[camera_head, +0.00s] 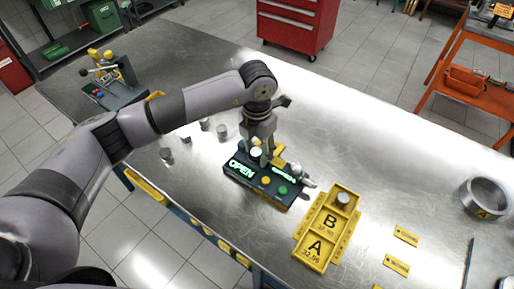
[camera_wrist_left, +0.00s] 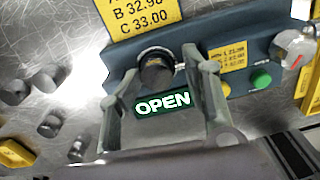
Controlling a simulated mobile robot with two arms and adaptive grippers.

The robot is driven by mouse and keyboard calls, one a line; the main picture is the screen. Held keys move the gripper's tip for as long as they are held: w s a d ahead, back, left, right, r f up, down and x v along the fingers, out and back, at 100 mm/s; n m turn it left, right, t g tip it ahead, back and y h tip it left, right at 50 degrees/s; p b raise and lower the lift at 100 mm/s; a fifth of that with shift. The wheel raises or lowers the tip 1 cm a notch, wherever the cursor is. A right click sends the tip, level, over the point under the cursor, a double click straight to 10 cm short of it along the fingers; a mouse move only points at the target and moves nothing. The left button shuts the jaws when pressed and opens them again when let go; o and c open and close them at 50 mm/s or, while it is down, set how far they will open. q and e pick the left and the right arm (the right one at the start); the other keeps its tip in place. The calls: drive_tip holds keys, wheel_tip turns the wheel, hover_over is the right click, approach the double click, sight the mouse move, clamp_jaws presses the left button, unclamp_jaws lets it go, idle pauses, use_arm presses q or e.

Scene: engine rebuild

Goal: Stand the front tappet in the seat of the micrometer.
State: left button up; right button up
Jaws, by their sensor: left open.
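The micrometer (camera_head: 262,186) is a dark blue box with a lit OPEN display, also in the left wrist view (camera_wrist_left: 236,85). A short dark cylinder with a greyish top (camera_wrist_left: 157,72) stands upright at its seat, behind the display; I cannot tell where tappet ends and seat begins. My left gripper (camera_head: 263,160) is low over the micrometer. In the left wrist view its open fingers (camera_wrist_left: 153,78) lie on either side of the cylinder. Several grey tappets stand loose on the table to the left, one of them nearest the front (camera_head: 166,154). My right gripper is out of view.
A yellow tray (camera_head: 309,262) marked A and B lies right of the micrometer, with a grey tappet (camera_head: 343,198) in its far compartment. Yellow labels (camera_head: 406,236) and a metal ring (camera_head: 484,198) lie farther right. A fixture (camera_head: 112,80) stands at the far left.

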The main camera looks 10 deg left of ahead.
use_arm(q)
drive_tip(key=shift+w+a, duration=0.1)
drive_tip(key=shift+a, duration=0.1)
drive_tip(key=shift+r, duration=0.15)
wheel_tip(320, 180, up, 12)
drive_tip(key=shift+d, duration=0.15)
drive_tip(key=shift+f, duration=0.25)
idle(0.3)
